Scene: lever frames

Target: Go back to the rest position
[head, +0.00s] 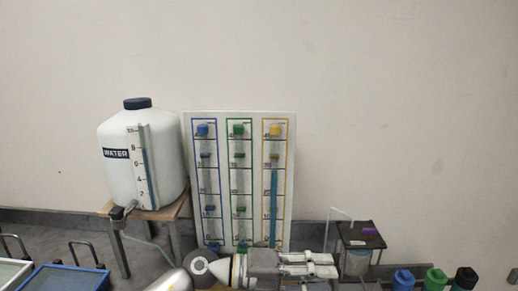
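My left gripper (322,265) is at the bottom centre of the head view. Its arm comes in from the lower left and its fingers point right. The two fingers show close to each other, with nothing clearly seen between them. I cannot tell whether they are open or shut. The gripper is in front of the lower edge of a white panel (289,190) with blue, green and yellow columns. My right gripper is not in view.
A white water tank (118,180) stands on a wooden stool (145,213) at the left. Handled trays (65,278) are at the lower left. A small dark-topped stand (356,235) and blue, green and black-capped containers (435,280) are at the lower right. The wall above is bare.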

